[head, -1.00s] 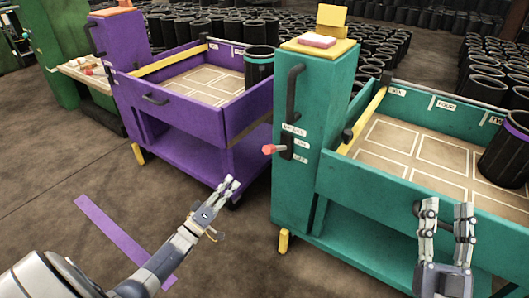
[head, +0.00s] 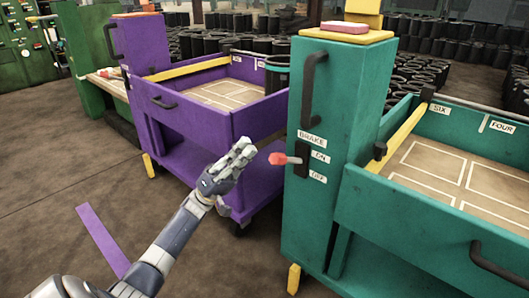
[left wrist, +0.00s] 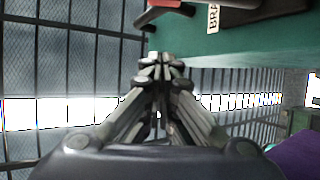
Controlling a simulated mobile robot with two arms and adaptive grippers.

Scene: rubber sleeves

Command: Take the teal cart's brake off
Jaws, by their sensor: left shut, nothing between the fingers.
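The teal cart (head: 330,110) stands at right, its tall post facing me. On the post is a dark brake plate (head: 302,158) with labels reading BRAKE, ON and OFF. A lever with a red knob (head: 278,158) sticks out to the left, about level with the ON label. My left gripper (head: 246,146) is shut and empty, just left of the knob and apart from it in the head view. In the left wrist view its fingers (left wrist: 162,62) are closed together, below the teal post face and a red piece (left wrist: 164,3) at the top edge. My right gripper is out of view.
A purple cart (head: 190,125) stands behind my left arm. The teal post has a black handle (head: 313,90) above the brake, and a pink block (head: 343,27) lies on top. A purple strip (head: 103,240) marks the floor. Several black sleeves stand behind.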

